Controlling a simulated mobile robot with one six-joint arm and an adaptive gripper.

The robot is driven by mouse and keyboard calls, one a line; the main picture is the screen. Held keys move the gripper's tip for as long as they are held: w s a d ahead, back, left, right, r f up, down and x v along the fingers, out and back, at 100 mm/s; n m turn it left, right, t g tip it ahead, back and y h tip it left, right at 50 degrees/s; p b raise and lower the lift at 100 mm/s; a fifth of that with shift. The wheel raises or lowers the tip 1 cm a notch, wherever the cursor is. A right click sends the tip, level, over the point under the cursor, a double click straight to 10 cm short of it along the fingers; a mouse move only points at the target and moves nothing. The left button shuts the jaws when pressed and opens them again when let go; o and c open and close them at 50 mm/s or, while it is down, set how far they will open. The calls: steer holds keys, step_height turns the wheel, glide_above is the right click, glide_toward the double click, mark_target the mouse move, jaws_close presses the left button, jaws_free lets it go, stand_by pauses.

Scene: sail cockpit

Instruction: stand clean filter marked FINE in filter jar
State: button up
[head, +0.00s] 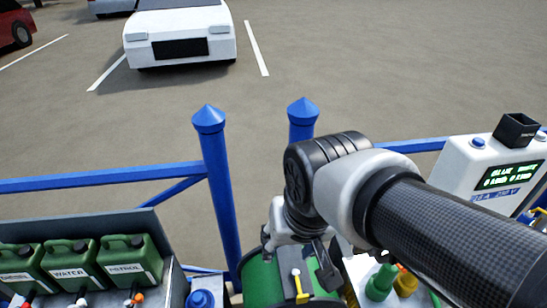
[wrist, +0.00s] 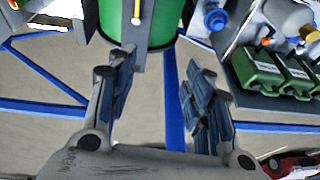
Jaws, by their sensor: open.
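My gripper (head: 298,258) reaches over a green round drum-like body (head: 262,283) below the blue posts. In the wrist view my gripper (wrist: 155,80) has its fingers wide apart with nothing between them. The green body also shows in the wrist view (wrist: 158,32), just beyond the fingers, with a yellow lever (wrist: 137,12) in front of it. I cannot make out a filter marked FINE or a filter jar in either view. My arm covers much of the lower right of the head view.
Green cans labelled DIESEL, WATER and PETROL (head: 73,268) stand in a grey tray at lower left. Blue rails (head: 100,178) and posts (head: 217,185) border the work area. A green bottle-like item (head: 380,282) and a white box with a display (head: 490,175) are at right.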

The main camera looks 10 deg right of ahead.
steer(key=s+d+n+t, duration=0.1)
steer(key=s+d, duration=0.2)
steer(key=s, duration=0.4)
steer(key=shift+d+r, duration=0.25)
steer(key=shift+r, duration=0.05)
steer(key=shift+c, duration=0.6)
